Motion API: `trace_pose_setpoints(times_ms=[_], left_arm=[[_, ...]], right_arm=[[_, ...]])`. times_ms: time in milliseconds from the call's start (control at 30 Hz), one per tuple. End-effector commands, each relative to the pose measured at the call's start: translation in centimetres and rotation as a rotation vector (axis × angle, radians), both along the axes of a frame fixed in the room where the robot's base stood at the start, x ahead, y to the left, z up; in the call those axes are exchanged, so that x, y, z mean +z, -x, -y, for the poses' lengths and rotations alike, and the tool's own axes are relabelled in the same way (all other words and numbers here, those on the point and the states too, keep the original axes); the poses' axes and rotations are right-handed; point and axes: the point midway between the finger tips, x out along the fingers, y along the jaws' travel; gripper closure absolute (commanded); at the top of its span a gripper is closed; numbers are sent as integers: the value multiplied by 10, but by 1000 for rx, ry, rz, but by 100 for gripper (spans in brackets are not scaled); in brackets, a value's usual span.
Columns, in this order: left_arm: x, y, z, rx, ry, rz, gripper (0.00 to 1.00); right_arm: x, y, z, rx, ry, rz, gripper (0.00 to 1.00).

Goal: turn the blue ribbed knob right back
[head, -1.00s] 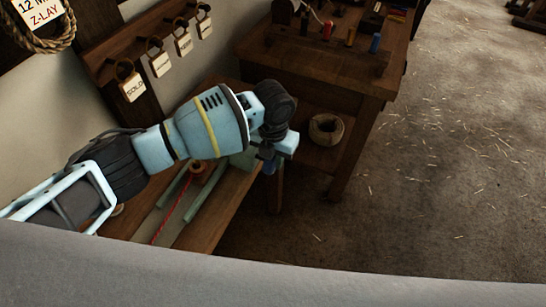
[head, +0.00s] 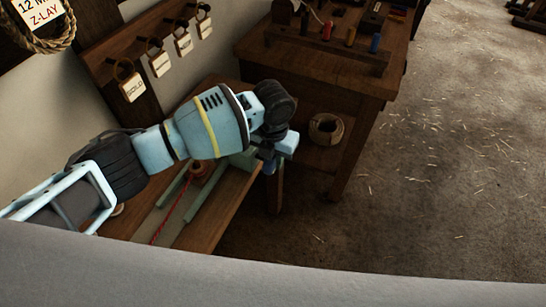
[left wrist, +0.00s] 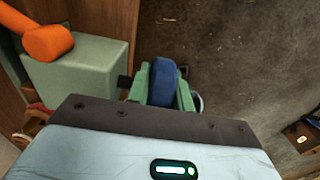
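The blue ribbed knob (left wrist: 163,83) sits between the two green fingers of my left gripper (left wrist: 162,88) in the left wrist view. Both fingers lie against its sides, so the gripper looks shut on it. The ribs are too small to make out. In the head view the knob (head: 268,167) shows only as a small blue patch below my left gripper (head: 272,156), at the bench end. The wrist hides most of it there. A pale green block (left wrist: 85,72) stands beside the knob, with an orange rounded handle (left wrist: 47,42) over it. My right gripper is not in view.
The wooden bench (head: 228,198) carries green rails and a red cord (head: 168,216). A wooden table (head: 330,68) with spools stands behind, a rope coil (head: 326,128) on its lower shelf. Labelled tags hang on the left wall. The floor at right is open.

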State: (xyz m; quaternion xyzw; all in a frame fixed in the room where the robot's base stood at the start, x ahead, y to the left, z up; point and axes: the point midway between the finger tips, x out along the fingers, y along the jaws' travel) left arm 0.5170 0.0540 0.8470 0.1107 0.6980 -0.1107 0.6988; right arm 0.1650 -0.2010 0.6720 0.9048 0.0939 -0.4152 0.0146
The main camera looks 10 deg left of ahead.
Motion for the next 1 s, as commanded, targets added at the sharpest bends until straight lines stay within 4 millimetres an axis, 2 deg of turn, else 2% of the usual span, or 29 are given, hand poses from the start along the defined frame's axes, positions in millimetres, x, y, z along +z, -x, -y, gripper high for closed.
trace_pose_setpoints(times_ms=[33,200,533,1000], left_arm=[[1,-1,0,0,0,2,76],[1,-1,0,0,0,2,56],[5,-1,0,0,1,2,56],[70,-1,0,0,1,3,56]], right_arm=[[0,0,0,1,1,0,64],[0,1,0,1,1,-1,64],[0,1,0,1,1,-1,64],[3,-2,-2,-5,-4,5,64]])
